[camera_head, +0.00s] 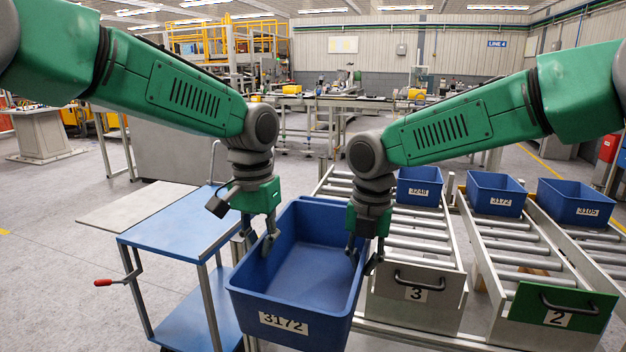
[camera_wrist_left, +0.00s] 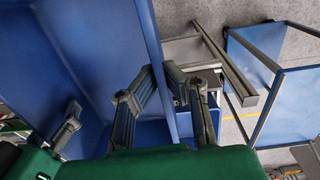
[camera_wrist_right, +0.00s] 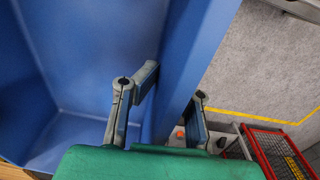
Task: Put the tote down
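The blue tote (camera_head: 303,330), labelled 3172, is in the lower middle of the head view, level and empty. My left gripper (camera_head: 257,236) points down at its left wall, with one finger inside and one outside. The left wrist view shows the tote wall (camera_wrist_left: 147,30) between the fingers. My right gripper (camera_head: 363,252) straddles the right wall in the same way; this wall (camera_wrist_right: 195,50) also lies between the fingers in the right wrist view. Both grippers look shut on the walls. The tote's underside and whatever lies below it are hidden.
A blue-topped cart (camera_head: 180,235) with a red-handled lever stands left of the tote. Roller lanes run behind and right, with end plates marked 3 (camera_head: 415,300) and 2 (camera_head: 555,320). Blue totes (camera_head: 420,190) stand at their far ends. Lane 3's near rollers (camera_head: 420,245) are bare.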

